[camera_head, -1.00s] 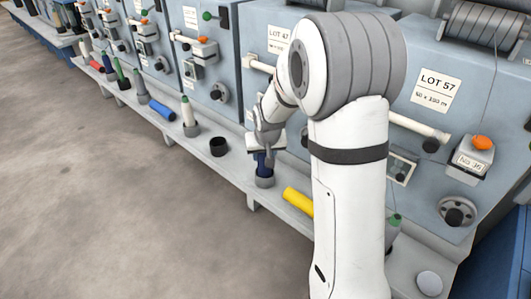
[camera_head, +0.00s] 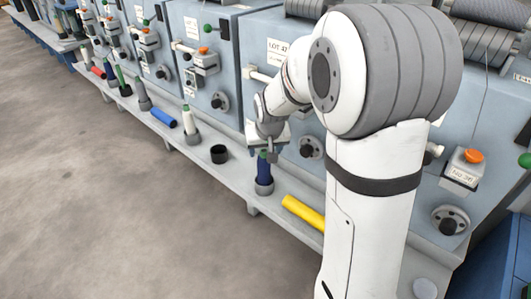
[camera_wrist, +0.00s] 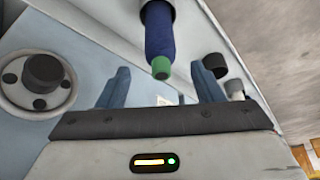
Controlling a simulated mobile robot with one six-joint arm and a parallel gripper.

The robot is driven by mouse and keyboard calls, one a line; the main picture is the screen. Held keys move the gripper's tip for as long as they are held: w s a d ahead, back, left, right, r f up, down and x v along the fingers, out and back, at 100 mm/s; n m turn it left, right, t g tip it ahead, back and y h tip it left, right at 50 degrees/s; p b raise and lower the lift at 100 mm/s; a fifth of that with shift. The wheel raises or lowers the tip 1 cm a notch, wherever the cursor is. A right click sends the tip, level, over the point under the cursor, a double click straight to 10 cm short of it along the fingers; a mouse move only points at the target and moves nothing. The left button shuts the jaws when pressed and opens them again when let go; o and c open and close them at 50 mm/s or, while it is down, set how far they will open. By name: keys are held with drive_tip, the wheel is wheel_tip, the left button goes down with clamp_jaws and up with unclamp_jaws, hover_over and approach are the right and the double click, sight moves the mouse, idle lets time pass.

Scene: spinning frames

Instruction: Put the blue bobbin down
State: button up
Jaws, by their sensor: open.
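The blue bobbin (camera_head: 263,170) stands upright in a grey cup-shaped holder (camera_head: 264,188) on the shelf, its green tip showing at the top. In the wrist view the blue bobbin (camera_wrist: 160,35) appears with its green tip toward me, beyond the gap between my fingers. My gripper (camera_head: 268,143) is just above the bobbin in the head view. It is open and empty, with its two blue fingers (camera_wrist: 160,88) apart and clear of the bobbin.
A yellow bobbin (camera_head: 303,212) lies on the shelf to the right. An empty black cup (camera_head: 219,154) stands to the left. A white bobbin (camera_head: 189,120) stands in a holder and another blue bobbin (camera_head: 163,118) lies farther left. Machine fronts with knobs rise behind the shelf.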

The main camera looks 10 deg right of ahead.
drive_tip(key=s+r+g, duration=0.1)
drive_tip(key=s+r, duration=0.1)
drive_tip(key=s, duration=1)
drive_tip(key=s+r+g, duration=0.2)
drive_tip(key=s, duration=1.1)
drive_tip(key=shift+s+d+r+n+p, duration=0.2)
drive_tip(key=shift+d+r+n+p, duration=0.1)
drive_tip(key=shift+r+p, duration=0.1)
